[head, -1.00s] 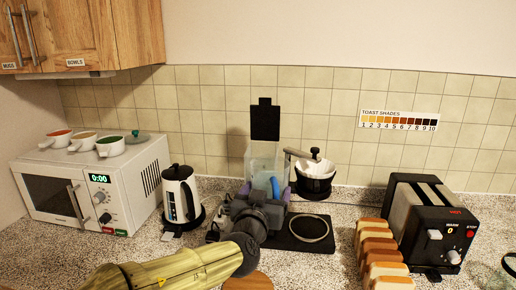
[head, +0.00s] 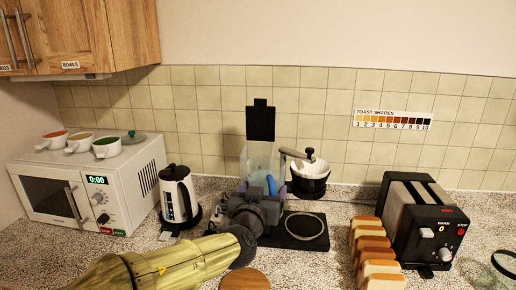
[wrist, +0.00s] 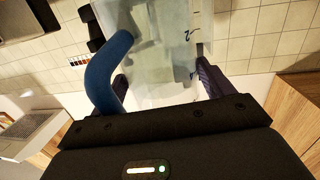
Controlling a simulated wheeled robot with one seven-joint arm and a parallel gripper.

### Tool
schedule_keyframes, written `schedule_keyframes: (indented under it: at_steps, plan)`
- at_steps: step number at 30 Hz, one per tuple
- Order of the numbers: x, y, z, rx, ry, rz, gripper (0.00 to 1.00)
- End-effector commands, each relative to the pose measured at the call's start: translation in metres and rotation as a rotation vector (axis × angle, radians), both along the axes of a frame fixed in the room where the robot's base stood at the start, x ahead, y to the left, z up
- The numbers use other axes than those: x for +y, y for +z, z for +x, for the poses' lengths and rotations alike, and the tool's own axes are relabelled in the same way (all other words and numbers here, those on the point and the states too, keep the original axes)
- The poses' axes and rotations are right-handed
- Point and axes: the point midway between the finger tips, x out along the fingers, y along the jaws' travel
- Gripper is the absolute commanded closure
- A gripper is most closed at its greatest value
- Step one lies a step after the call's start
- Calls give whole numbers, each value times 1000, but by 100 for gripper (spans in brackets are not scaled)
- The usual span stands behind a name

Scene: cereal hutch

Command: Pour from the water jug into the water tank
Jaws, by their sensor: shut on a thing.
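The water jug is translucent, with dark marks on its side and a blue handle. It fills the upper middle of the wrist view (wrist: 155,65). I cannot separate jug from water tank there. No water stream can be made out.
A black base with a round ring (head: 304,226) lies right of my gripper. Bread slices (head: 372,250) and a toaster (head: 425,220) are at right. A kettle (head: 178,195) and a microwave (head: 90,185) with cups on top are at left.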

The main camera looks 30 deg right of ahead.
Motion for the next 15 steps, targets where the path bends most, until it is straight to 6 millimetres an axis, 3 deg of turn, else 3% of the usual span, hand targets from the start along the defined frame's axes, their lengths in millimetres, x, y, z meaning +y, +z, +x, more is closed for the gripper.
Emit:
schedule_keyframes:
  at_steps: [15]
  plan:
    - [-1, 8, 4, 63, 0, 22, 71]
